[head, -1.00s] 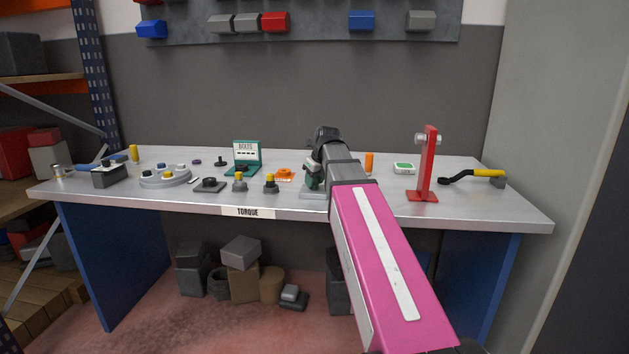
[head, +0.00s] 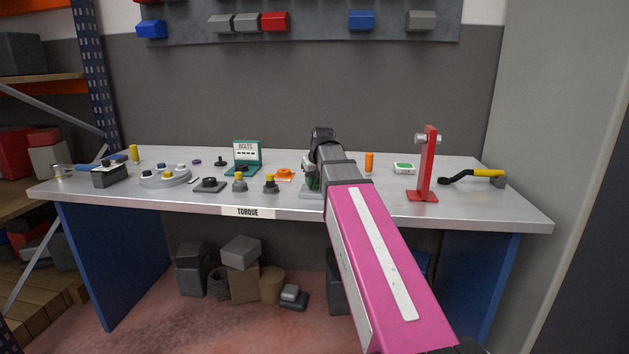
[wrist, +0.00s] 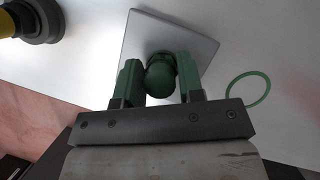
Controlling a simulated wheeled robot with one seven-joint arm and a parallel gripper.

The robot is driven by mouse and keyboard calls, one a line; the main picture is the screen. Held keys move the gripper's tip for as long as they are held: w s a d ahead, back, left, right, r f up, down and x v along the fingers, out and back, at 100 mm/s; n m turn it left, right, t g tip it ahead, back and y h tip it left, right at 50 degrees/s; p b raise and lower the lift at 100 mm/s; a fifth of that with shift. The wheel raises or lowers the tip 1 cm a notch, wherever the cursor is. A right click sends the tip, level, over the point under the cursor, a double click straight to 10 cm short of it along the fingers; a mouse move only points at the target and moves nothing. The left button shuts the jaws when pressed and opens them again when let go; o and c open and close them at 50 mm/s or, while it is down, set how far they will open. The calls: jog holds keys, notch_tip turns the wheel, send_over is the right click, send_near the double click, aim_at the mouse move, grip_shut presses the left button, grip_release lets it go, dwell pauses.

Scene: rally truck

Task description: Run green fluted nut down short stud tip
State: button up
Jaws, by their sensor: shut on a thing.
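In the wrist view, the green fluted nut (wrist: 160,80) sits between the two green fingers of my gripper (wrist: 158,84), which is shut on it. A square grey plate (wrist: 195,42) lies on the bench behind and below the nut. The short stud is hidden under the nut and the fingers, so I cannot tell how far the nut is on it. In the head view, my gripper (head: 311,176) is mostly hidden behind my arm, above the pale plate (head: 309,195) at the bench's front edge.
A green ring (wrist: 249,89) lies right of the plate.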

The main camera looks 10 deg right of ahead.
jog(key=o, duration=0.5)
jog(key=shift+n+y, duration=0.4)
jog(key=shift+n, duration=0.5)
jog(key=shift+n, duration=0.4)
jog(key=shift+n+g+y, duration=0.3)
jog(key=shift+n+g, duration=0.1)
